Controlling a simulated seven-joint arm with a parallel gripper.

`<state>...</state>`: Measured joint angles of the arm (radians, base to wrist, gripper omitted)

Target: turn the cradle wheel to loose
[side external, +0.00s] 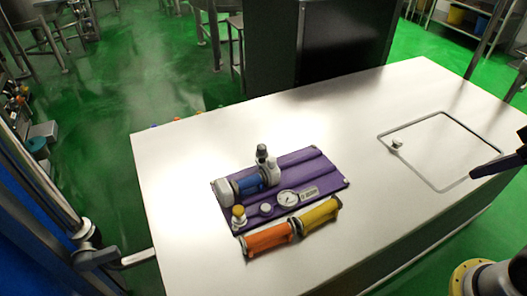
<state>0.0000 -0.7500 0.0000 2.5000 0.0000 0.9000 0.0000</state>
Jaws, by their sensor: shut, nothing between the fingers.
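A purple board (313,169) lies on the white table and carries a blue cylinder (248,185) with pale end fittings. A grey upright fitting (262,154) stands at the cylinder's right end. A small yellow-topped knob (238,211) and a round pale knob (266,208) sit near the board's front. I cannot tell which part is the cradle wheel, nor read its setting. My gripper (474,174) enters at the right edge, partly cut off. It is shut and empty, well to the right of the board and apart from it.
A round gauge (288,198) and a label plate (309,193) are on the board. An orange cylinder (267,238) and a yellow cylinder (321,213) lie along its front edge. A dark square outline with a small pale knob (397,143) marks the table's right. Table between is clear.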

